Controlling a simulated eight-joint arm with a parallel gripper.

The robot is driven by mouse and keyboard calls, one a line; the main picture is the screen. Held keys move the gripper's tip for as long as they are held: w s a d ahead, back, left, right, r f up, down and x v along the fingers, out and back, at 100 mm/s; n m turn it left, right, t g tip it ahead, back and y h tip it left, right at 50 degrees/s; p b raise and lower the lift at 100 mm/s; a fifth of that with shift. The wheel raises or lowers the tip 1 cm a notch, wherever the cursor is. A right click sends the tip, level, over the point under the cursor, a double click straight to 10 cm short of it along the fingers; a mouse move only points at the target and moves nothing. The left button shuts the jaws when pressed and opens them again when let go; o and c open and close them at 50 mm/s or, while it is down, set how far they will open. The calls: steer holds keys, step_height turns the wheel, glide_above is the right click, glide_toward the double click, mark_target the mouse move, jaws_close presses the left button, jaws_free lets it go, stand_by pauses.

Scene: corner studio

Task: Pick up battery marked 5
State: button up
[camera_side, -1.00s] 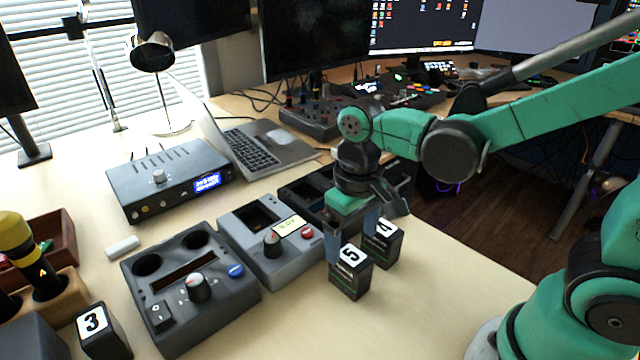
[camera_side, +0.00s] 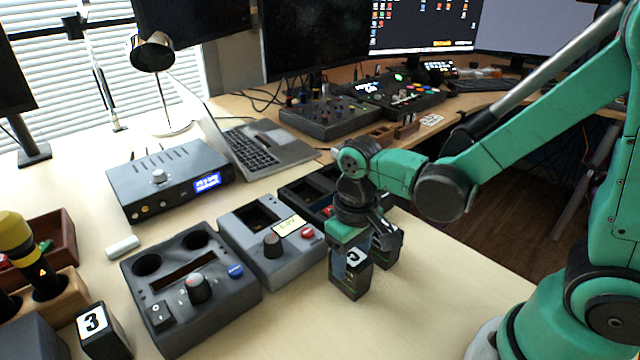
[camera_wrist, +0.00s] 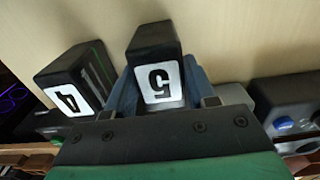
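The battery marked 5 is a black block with a white label on top. It stands upright on the table in the side view (camera_side: 350,281), its label partly covered by my gripper. In the wrist view the battery (camera_wrist: 153,42) shows its upside-down 5 between the two blue fingers. My gripper (camera_wrist: 160,90) is lowered around it, one finger on each side; the fingers look open, with little gap to the battery. The battery marked 4 (camera_wrist: 78,80) stands close beside it, and in the side view (camera_side: 387,252) it is partly hidden behind the gripper.
A battery marked 3 (camera_side: 103,335) stands at the front left. Grey devices with knobs and slots (camera_side: 190,290) (camera_side: 265,240) line the table left of my gripper. The table to the right of the batteries (camera_side: 450,290) is clear.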

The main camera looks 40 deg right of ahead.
jaws_close()
steer(key=shift+r, duration=0.1)
